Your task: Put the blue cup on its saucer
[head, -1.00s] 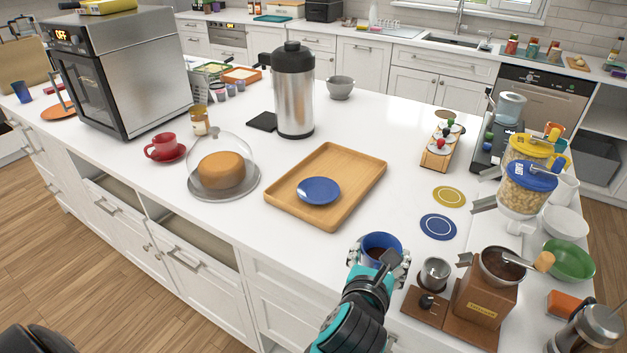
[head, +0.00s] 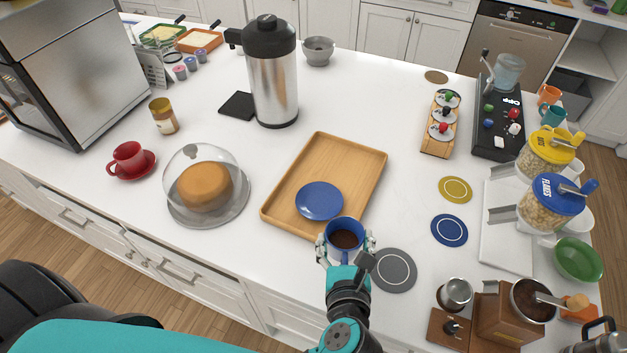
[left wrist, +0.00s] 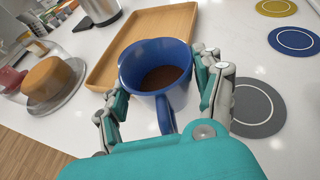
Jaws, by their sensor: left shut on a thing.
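The blue cup (head: 345,241), with dark brown liquid in it, is held roughly upright in my left gripper (head: 346,250), whose fingers are on either side of it. The cup is at the near right corner of the wooden tray; its exact height is hard to tell. In the left wrist view the cup (left wrist: 157,75) sits between the two fingers (left wrist: 163,95), handle toward the wrist. The blue saucer (head: 320,201) lies empty on the tray (head: 345,155), just beyond and left of the cup. My right gripper is not in view.
A glass dome over a cake (head: 204,188) stands left of the tray, a steel flask (head: 272,80) behind it. Grey (head: 394,270), blue (head: 449,230) and yellow (head: 455,190) coasters lie to the right. A coffee grinder (head: 500,315) is at the near right.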

